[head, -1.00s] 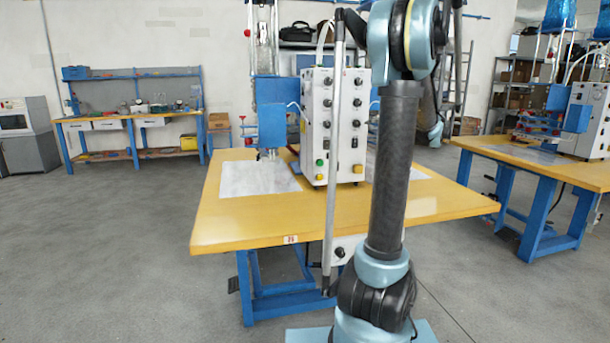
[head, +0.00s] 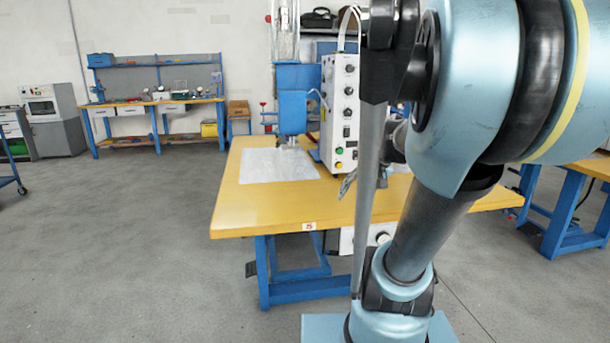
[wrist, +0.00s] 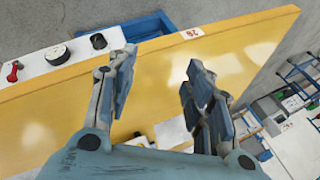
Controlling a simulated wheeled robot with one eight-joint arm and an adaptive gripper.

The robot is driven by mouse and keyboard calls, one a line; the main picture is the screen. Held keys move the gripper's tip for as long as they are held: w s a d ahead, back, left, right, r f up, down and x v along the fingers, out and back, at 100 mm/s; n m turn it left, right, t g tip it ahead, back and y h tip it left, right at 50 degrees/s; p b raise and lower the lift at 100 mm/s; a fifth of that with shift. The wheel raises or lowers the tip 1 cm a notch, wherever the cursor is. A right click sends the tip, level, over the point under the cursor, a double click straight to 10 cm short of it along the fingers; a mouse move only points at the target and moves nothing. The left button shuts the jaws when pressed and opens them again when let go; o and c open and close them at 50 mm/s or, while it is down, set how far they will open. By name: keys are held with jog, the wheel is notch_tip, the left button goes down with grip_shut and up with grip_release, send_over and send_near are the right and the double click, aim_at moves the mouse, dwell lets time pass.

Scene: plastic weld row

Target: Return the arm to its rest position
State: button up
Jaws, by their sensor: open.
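My arm is light blue and black. In the head view it rises from its base at the lower right, and its large upper joint fills the right side close to the camera. My gripper (wrist: 161,60) is open and empty in the wrist view, its two blue-grey fingers well apart. It looks over the yellow tabletop (wrist: 230,60) of the work table, with no visible contact. In the head view, a small part of the gripper shows beside the grey rod, left of my arm. The rest of it is hidden behind my arm.
The yellow table (head: 260,212) carries a blue welding machine (head: 292,105), a white control box (head: 340,112) and a pale sheet (head: 275,166). A workbench (head: 155,103) stands at the back left. Another table (head: 572,190) is at the right.

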jog(key=s+d+f+n+g+h, duration=0.1)
jog(key=s+d+f+h, duration=0.1)
jog(key=s+f, duration=0.3)
jog(key=s+d+f+n+h, duration=0.1)
jog(key=s+d+f+h, duration=0.1)
jog(key=s+f, duration=0.3)
jog(key=s, duration=0.4)
jog(key=shift+f+g+h, duration=0.25)
jog(key=shift+g+h, duration=0.05)
jog(key=shift+g, duration=0.1)
jog(key=shift+w+f, duration=0.2)
jog(key=shift+w, duration=0.3)
